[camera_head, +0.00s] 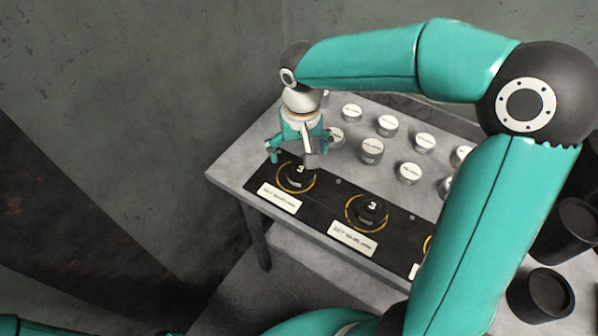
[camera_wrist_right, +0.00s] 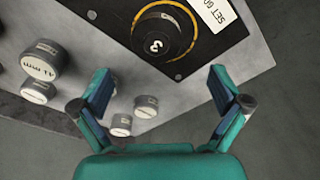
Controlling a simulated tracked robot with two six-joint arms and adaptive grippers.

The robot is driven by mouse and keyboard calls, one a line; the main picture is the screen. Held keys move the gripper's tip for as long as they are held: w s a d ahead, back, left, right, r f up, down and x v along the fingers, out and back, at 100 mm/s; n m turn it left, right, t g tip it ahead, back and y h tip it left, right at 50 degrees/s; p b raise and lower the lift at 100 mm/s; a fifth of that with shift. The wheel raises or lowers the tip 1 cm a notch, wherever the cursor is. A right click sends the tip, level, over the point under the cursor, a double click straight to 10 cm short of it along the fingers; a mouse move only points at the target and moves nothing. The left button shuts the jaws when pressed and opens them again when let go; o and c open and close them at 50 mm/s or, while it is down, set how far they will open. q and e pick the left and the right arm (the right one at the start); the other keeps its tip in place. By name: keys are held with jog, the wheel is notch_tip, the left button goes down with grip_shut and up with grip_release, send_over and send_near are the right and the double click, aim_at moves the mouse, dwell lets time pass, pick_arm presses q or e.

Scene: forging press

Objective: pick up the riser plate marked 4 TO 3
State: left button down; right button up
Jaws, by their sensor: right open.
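My right gripper (camera_head: 296,150) is open and empty above the left end of a grey table, close over a round black piece marked 3 (camera_head: 300,174). In the right wrist view, the open fingers (camera_wrist_right: 161,90) point toward the table, and that black piece (camera_wrist_right: 160,43) stands within a yellow ring ahead of them. A second black piece marked 3 (camera_head: 370,208) stands in another yellow ring. I cannot read "4 TO 3" on anything, so I cannot tell which thing is the riser plate. My left gripper is not in view.
The black strip (camera_head: 330,215) runs along the table's front edge with white labels. Several short grey cylinders with white tops (camera_head: 388,124) stand behind it; one reads like 41 mm (camera_wrist_right: 41,58). Dark round containers (camera_head: 541,295) stand at the right. My right arm crosses the table.

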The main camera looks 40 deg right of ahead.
aim_at(301, 170)
jog(key=shift+d+f+p, duration=0.15)
jog(key=shift+f, duration=1.5)
jog(key=shift+d+f+p, duration=0.1)
jog(key=shift+f+p, duration=0.05)
jog(key=shift+f, duration=1.45)
jog(key=shift+r, duration=0.1)
jog(key=c, duration=1.7)
